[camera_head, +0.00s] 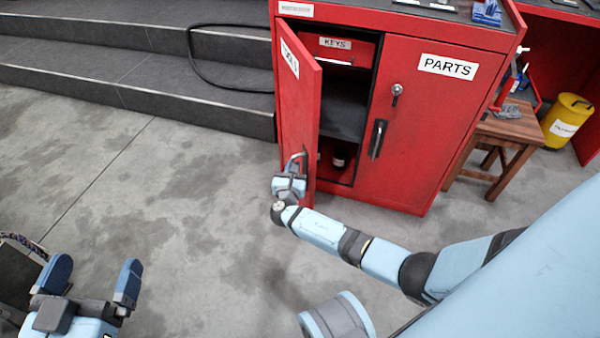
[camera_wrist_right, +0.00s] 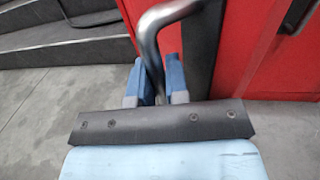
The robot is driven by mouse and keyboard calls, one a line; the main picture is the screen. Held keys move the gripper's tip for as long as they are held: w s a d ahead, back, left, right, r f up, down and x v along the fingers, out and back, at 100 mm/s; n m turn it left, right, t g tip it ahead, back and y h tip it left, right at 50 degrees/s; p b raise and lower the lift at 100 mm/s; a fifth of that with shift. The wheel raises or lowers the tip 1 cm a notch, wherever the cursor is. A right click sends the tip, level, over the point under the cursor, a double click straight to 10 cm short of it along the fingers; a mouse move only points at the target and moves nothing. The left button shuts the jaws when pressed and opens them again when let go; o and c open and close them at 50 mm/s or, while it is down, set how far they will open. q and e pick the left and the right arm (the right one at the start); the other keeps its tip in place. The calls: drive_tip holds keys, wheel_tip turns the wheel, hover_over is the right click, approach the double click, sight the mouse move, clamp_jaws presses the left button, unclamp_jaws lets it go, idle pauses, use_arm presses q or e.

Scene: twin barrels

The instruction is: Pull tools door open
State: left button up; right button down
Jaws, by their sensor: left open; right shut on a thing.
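The red cabinet (camera_head: 425,120) stands at the top centre in the head view. Its left door, the tools door (camera_head: 299,110), is swung partly open, with a white label seen at a steep angle. My right gripper (camera_head: 292,172) is at this door's handle; in the right wrist view its fingers (camera_wrist_right: 155,85) are shut on the metal handle (camera_wrist_right: 152,45). My left gripper (camera_head: 92,280) is open and empty at the lower left, over the floor. Inside the cabinet show a drawer labelled KEYS (camera_head: 337,46) and a dark round object (camera_head: 341,155).
The PARTS door (camera_head: 432,110) is closed, with its own handle. Grey steps (camera_head: 130,60) and a black hose (camera_head: 200,70) lie left of the cabinet. A wooden stool (camera_head: 508,130) and a yellow bucket (camera_head: 566,122) stand at the right. Concrete floor before the open door is clear.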

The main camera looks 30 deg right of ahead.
drive_tip(key=shift+w+a, duration=0.35)
drive_tip(key=shift+a, duration=0.35)
drive_tip(key=c, duration=1.2)
unclamp_jaws()
drive_tip(key=shift+o, duration=0.2)
